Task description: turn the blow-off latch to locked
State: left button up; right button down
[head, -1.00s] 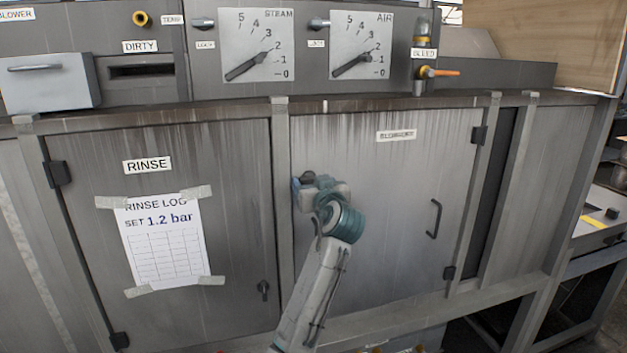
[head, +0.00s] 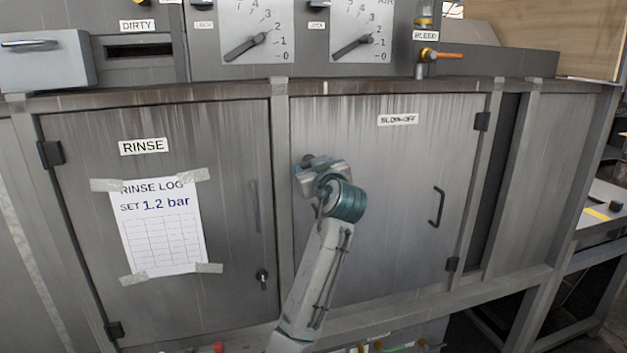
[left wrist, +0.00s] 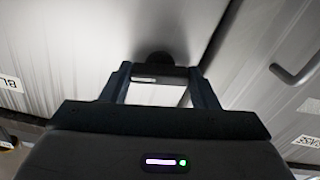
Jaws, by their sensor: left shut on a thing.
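The blow-off door (head: 400,210) is a grey metal panel with a BLOW-OFF label (head: 398,119) at its top. My left gripper (head: 312,174) is at the upper left edge of this door. The left wrist view shows its two fingers (left wrist: 158,88) closed on a small bar, the blow-off latch (left wrist: 155,77), with a dark round part behind it. The bar lies crosswise between the fingers. In the head view the gripper hides most of the latch, so its exact angle there cannot be told. My right gripper is not in view.
A dark handle (head: 437,207) sticks out at the blow-off door's right. Gauges (head: 255,35) and an orange-handled bleed valve (head: 440,54) are above.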

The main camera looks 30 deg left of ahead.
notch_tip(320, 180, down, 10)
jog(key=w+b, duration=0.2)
jog(key=b, duration=0.8)
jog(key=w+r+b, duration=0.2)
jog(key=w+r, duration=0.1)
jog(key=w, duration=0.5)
pick_arm(q)
jog(key=shift+n+b, duration=3.7)
jog(key=shift+n, duration=4.1)
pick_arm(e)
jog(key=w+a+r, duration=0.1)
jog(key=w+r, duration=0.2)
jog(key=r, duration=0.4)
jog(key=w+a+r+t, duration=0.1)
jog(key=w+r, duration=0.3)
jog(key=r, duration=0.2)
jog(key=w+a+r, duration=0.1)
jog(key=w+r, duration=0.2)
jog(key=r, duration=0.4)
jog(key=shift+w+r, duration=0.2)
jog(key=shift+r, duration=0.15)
pick_arm(q)
jog(key=o, duration=0.7)
